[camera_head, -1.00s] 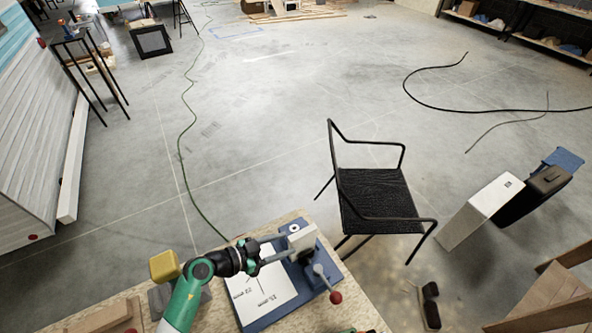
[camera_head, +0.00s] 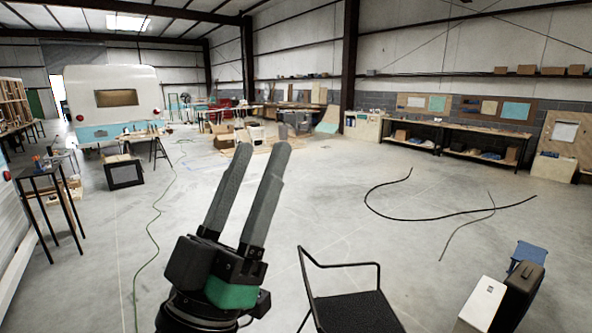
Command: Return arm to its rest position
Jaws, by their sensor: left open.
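My left gripper (camera_head: 262,160) is raised upright in the middle of the head view, with its two long grey fingers pointing up and slightly right. The fingers are apart with nothing between them. Its dark wrist with a green part shows at the bottom. My right gripper is not in view. The workbench with the blue device is out of the picture now.
A black chair (camera_head: 352,310) stands just right of the gripper. A white box (camera_head: 482,302) and a black case (camera_head: 519,293) stand at the lower right. Cables (camera_head: 400,217) lie on the open concrete floor. A dark stand (camera_head: 50,200) is at left.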

